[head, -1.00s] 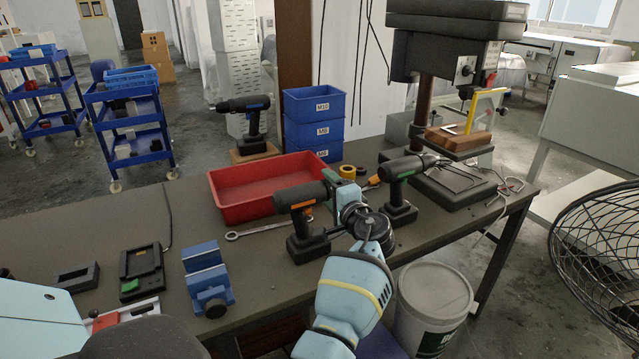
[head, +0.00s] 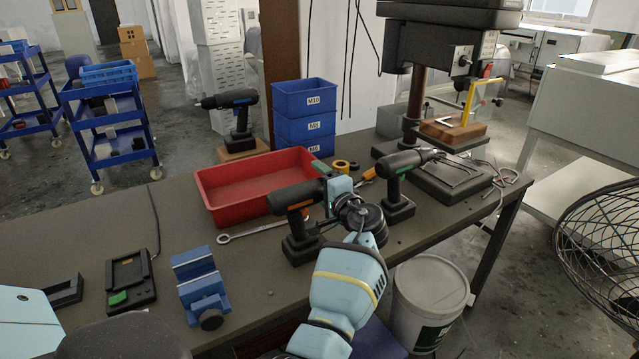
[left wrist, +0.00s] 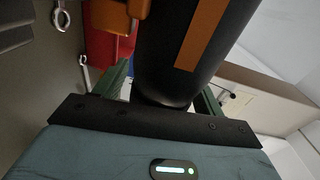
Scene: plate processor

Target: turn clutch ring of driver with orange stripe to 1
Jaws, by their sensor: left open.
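The driver with the orange stripe (head: 295,198) stands upright on the workbench, its nose pointing right. My left gripper (head: 334,192) is at its nose end, with the wrist on the near right side. In the left wrist view, the driver's dark body with its orange stripe (left wrist: 203,32) runs between the two green fingers (left wrist: 163,92). The fingers are open, one on each side, with some space beside the body. The clutch ring's numbers cannot be read, and the gripper hides much of the ring in the head view. My right gripper is not in view.
A green-marked driver (head: 398,182) stands close to the right of my gripper. A red tray (head: 213,207) lies behind, a wrench (head: 250,233) beside it. A blue vise (head: 200,285) is at the near left. A drill press (head: 440,170) stands at the back right.

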